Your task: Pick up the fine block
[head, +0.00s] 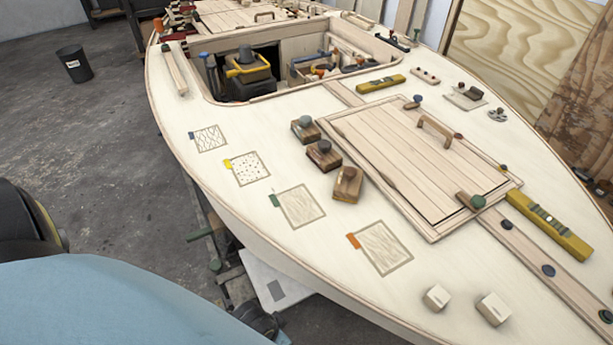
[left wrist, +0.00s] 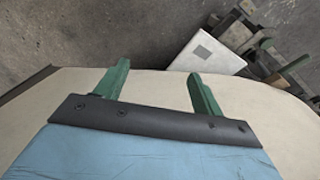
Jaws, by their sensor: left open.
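I cannot tell by sight which is the fine block. My left gripper (left wrist: 158,88) shows in the left wrist view, its two green fingers wide apart with nothing between them. The blocks are not in that view. My right gripper is not in view.
Several marked sample patches (head: 300,206) lie left of the blocks. The hatch (head: 415,160) with its handle is to their right. A yellow level (head: 548,225) and two small pale blocks (head: 493,309) are nearer. An open cockpit (head: 285,65) holds tools. The deck edge drops to the floor.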

